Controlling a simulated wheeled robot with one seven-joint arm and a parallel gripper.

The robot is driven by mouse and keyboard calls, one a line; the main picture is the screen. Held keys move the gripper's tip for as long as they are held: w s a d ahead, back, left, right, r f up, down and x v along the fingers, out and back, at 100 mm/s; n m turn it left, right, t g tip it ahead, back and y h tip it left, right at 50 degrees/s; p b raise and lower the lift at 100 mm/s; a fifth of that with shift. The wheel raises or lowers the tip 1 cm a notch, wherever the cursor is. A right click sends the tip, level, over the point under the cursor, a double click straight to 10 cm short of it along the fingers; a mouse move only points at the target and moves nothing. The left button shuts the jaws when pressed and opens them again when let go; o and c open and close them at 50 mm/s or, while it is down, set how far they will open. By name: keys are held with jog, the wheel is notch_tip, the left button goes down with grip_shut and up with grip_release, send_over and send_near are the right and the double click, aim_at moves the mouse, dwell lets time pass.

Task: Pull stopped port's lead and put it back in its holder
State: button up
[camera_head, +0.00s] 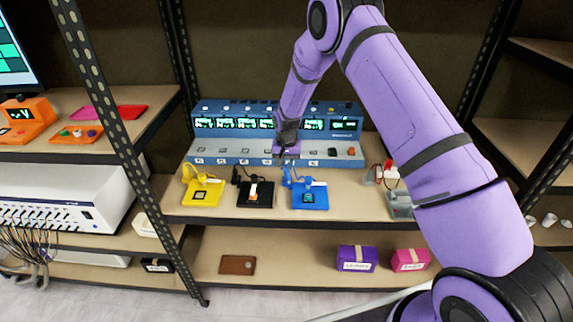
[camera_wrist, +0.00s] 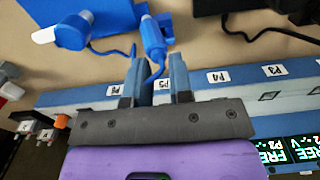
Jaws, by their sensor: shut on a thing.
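My gripper (camera_head: 288,154) is just in front of the blue multi-port unit (camera_head: 225,155), low over its port row. In the wrist view, my gripper (camera_wrist: 160,68) has its two fingers close on either side of a thin blue lead (camera_wrist: 155,72). The lead's blue plug-like body (camera_wrist: 153,36) lies beyond the fingertips, towards the shelf front. The blue stand (camera_head: 310,199) with its upright blue holder sits on the shelf just in front; part of it shows in the wrist view (camera_wrist: 72,32). Whether the lead's end is in a port is hidden by my fingers.
A yellow stand (camera_head: 202,192) and a black stand (camera_head: 255,195) with leads stand to the left. A grey and red device (camera_head: 398,200) stands right, near my arm. Port labels P3 (camera_wrist: 275,70) and P4 (camera_wrist: 218,77) show. Shelf uprights (camera_head: 185,60) flank the bay.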

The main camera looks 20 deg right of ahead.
jog(key=shift+w, duration=0.1)
jog(key=shift+w+a+t+y, duration=0.15)
jog(key=shift+w+t+y, duration=0.75)
jog(key=shift+w+t, duration=0.3)
jog(key=shift+s+d, duration=0.65)
jog(key=shift+s, duration=0.15)
dwell(1.1)
jog(key=shift+x, duration=0.8)
dwell(0.7)
jog(key=shift+s, duration=0.1)
jog(key=o, duration=0.8)
